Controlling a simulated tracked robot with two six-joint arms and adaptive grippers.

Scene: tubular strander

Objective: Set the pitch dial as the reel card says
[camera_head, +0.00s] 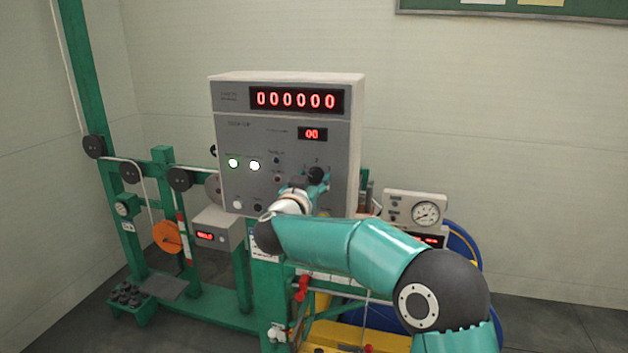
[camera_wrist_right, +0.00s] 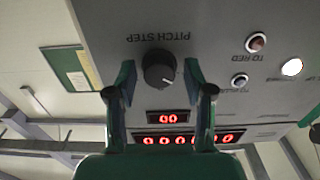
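The pitch dial is a black round knob (camera_head: 316,174) on the grey control panel (camera_head: 340,145). In the right wrist view, upside down, the dial (camera_wrist_right: 159,69) sits beside the words PITCH STEP, and the small display (camera_wrist_right: 168,117) reads 00. My right gripper (camera_wrist_right: 159,72) is open, with one finger on each side of the dial and a visible gap at both sides. In the head view, the right gripper (camera_head: 308,184) is at the panel, partly hidden by its own wrist. I cannot make out a readable reel card. My left gripper is out of view.
The panel's upper display (camera_head: 296,100) reads 000000. Two lit white buttons (camera_head: 243,164) are left of the dial. A gauge box (camera_head: 415,212) stands to the right. An orange disc (camera_head: 168,237) and green frame (camera_head: 155,205) stand to the left.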

